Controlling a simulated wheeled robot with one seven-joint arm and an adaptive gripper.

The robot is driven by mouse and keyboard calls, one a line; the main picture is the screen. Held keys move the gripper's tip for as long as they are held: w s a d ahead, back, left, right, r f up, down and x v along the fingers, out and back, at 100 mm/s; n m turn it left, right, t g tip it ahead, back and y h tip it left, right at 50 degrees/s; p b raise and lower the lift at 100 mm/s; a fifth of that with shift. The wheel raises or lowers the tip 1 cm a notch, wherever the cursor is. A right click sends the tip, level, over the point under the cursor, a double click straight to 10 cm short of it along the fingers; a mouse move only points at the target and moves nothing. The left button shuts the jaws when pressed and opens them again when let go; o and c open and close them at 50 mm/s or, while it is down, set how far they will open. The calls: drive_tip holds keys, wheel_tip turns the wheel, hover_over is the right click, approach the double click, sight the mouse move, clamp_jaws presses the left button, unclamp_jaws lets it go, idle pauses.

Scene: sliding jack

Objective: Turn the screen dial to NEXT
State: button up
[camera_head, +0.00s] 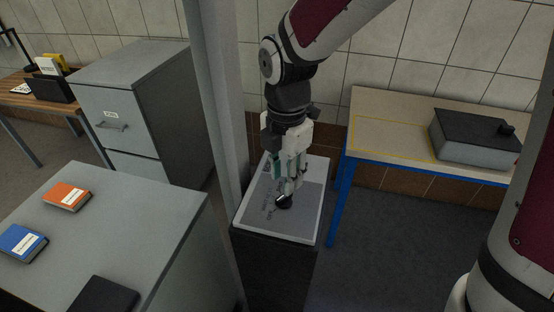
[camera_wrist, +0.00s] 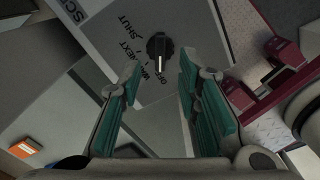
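The screen dial (camera_wrist: 159,46) is a round black knob on a grey panel face in the wrist view. Its white pointer mark points down in that view, toward the label that seems to read OFF and away from NEXT (camera_wrist: 129,51). SHUT is printed farther round. In the head view the dial (camera_head: 284,202) sits on the top of a dark pedestal. My gripper (camera_head: 288,188) is above the panel, pointing down at the dial. In the wrist view my gripper (camera_wrist: 160,68) has its teal-padded fingers apart, with the dial visible between and beyond the tips. Contact cannot be told.
A post (camera_head: 214,90) stands close to the pedestal's left. A grey table (camera_head: 130,210) with books is at left, before a filing cabinet (camera_head: 150,100). A blue-legged bench (camera_head: 385,125) with a dark-topped box (camera_head: 470,140) is at right.

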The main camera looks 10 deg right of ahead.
sight(284, 195)
drive_tip(key=shift+f, duration=2.75)
drive_tip(key=shift+c, duration=0.6)
clamp_jaws()
